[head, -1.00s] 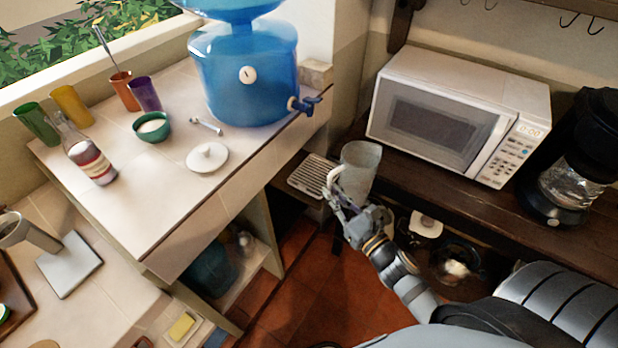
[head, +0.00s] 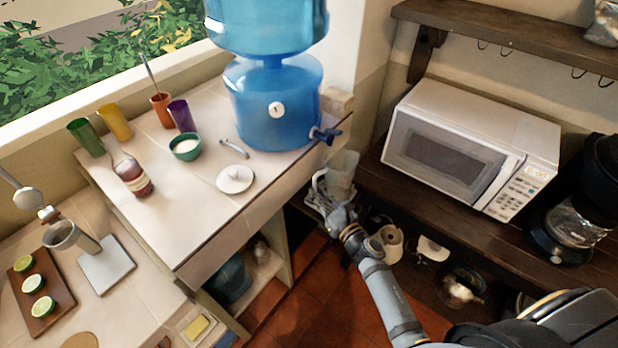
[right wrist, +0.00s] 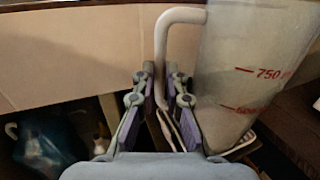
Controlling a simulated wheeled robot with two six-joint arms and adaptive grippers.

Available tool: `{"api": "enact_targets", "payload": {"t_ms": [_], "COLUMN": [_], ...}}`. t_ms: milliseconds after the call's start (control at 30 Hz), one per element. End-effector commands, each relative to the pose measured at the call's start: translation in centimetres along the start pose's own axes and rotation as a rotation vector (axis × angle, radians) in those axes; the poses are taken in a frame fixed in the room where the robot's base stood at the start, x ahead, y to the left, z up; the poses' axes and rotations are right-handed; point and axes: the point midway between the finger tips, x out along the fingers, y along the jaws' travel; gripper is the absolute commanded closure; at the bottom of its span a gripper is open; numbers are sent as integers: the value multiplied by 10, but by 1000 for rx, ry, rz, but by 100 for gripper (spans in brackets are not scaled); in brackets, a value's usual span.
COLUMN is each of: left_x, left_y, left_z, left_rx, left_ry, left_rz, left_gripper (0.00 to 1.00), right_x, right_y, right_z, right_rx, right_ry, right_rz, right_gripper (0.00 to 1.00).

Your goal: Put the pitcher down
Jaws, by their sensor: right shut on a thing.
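The pitcher (head: 340,172) is clear and upright, with red volume marks that show in the right wrist view (right wrist: 255,60). It is just right of the tiled counter's side, below the blue dispenser's tap. My right gripper (head: 326,204) is shut on its handle; in the right wrist view the fingers (right wrist: 163,85) close around the handle's lower part. A slatted tray (head: 313,198) shows under and beside the pitcher, partly hidden by the gripper. I cannot tell whether the pitcher's base touches it. My left gripper is not in view.
The blue water dispenser (head: 275,105) stands on the tiled counter (head: 185,225) with its tap (head: 325,135) overhanging the edge. A white microwave (head: 465,150) and a black coffee maker (head: 580,215) stand on the dark wooden shelf (head: 400,190) to the right.

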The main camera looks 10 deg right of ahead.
Motion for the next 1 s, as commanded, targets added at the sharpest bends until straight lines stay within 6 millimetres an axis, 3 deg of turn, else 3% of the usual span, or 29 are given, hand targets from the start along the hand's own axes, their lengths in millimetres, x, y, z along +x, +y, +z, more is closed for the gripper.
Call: {"api": "enact_targets", "payload": {"t_ms": [100,367,700,800,1000], "left_x": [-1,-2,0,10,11], "left_y": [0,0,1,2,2], "left_z": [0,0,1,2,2], "left_rx": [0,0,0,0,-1], "left_ry": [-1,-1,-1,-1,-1], "left_rz": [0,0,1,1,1], "left_gripper": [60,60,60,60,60], "right_x": [14,22,59,58,57], "right_y": [0,0,0,0,0], "right_z": [0,0,-3,-15,-16], "right_rx": [0,-1,-1,-1,-1], "right_ry": [-2,-2,-2,0,-2], "right_rz": [-1,-1,-1,-1,-1], "right_gripper": [100,100,100,100,100]}}
